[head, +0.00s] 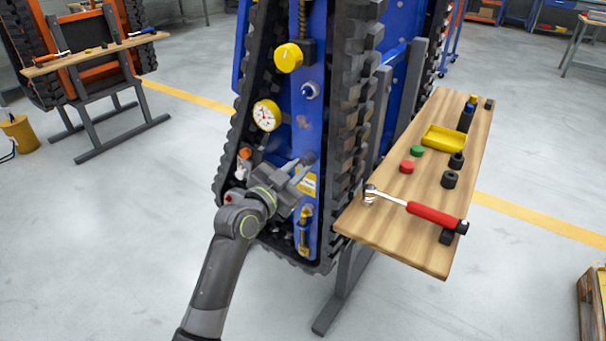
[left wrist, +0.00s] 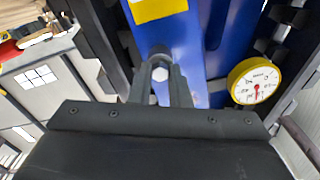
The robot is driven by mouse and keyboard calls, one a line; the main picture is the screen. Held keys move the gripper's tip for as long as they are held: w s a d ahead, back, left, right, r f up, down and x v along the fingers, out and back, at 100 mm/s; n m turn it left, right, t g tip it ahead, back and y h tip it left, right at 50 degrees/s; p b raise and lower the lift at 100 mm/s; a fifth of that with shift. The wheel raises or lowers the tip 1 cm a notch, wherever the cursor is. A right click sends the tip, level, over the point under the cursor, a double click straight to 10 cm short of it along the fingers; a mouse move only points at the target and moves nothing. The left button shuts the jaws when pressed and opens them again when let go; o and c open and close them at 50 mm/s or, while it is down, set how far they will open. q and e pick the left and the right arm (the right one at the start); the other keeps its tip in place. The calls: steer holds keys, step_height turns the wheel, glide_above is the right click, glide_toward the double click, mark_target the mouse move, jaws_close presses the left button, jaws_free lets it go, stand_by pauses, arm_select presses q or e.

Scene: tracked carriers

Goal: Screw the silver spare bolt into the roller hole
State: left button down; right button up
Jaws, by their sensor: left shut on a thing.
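My left gripper (head: 300,170) reaches in from the lower left to the blue frame (head: 309,125) of the tracked carrier. In the left wrist view its fingers (left wrist: 161,78) are shut on the silver bolt (left wrist: 160,73), whose bright head shows between them. A dark round piece (left wrist: 158,51) sits just beyond the fingertips against the blue frame; it also shows in the head view (head: 308,157). I cannot tell whether the bolt is inside a hole, because the fingers hide its shank. My right gripper is not in view.
A yellow knob (head: 288,57) and a dial gauge (head: 267,116) sit above the gripper. Black track (head: 351,140) flanks the blue frame. At right, a wooden board (head: 400,235) holds a red-handled ratchet (head: 432,214), a yellow tray (head: 444,139) and dark sockets (head: 449,180).

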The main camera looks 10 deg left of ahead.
arm_select(q)
steer(key=m+b, duration=0.2)
steer(key=shift+f+m, duration=0.3)
steer(key=shift+m, duration=0.1)
steer(key=shift+r+m+b, duration=0.25)
steer(key=shift+m+b, duration=0.65)
steer(key=shift+m, duration=0.3)
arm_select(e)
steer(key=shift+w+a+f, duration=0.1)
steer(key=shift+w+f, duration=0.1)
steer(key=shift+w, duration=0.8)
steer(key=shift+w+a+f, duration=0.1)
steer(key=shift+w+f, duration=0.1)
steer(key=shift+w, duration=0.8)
